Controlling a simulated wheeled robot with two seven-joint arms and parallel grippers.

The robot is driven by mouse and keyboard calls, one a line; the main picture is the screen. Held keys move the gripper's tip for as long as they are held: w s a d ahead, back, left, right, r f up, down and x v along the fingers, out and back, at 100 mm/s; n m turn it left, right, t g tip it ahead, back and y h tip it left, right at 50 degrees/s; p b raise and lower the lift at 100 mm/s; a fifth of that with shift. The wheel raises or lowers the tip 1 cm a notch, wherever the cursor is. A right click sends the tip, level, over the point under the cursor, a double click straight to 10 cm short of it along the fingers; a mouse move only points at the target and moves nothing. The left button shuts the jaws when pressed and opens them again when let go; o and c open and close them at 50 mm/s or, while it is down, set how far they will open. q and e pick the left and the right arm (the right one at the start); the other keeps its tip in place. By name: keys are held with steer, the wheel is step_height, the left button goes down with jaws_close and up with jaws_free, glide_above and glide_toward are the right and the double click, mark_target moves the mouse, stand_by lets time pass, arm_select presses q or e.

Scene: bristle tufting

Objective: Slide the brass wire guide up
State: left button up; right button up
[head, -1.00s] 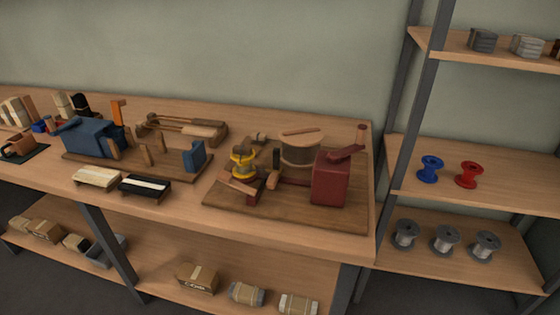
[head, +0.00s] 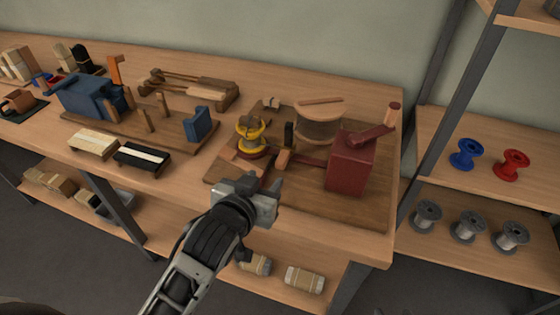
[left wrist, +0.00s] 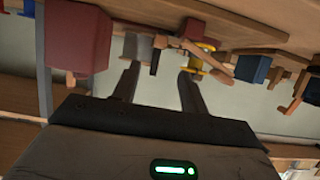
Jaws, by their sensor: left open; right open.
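The yellow brass wire guide (head: 251,140), a ringed piece, stands upright on the left part of the brown winding board (head: 305,205). It also shows in the left wrist view as a yellow ring (left wrist: 198,62), partly covered. My left gripper (head: 262,190) is in front of the board, nearer to me than the guide and apart from it. In the left wrist view its two dark fingers (left wrist: 158,72) are spread with nothing held between them. My right gripper is in neither view.
A dark red box with a crank (head: 350,165) and a wooden-topped drum (head: 319,120) stand on the board to the right of the guide. A blue machine (head: 90,98) is further left. Black and cream blocks (head: 142,158) lie near the front edge.

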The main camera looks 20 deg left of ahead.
mark_target(280, 161)
arm_select(q)
steer(key=x, duration=1)
steer(key=shift+s, duration=0.1)
steer(key=shift+w+f, duration=0.25)
steer(key=shift+w, duration=0.3)
arm_select(e)
steer(key=shift+w+a+r, duration=0.15)
steer(key=shift+w+r, duration=0.05)
steer(key=shift+w, duration=0.1)
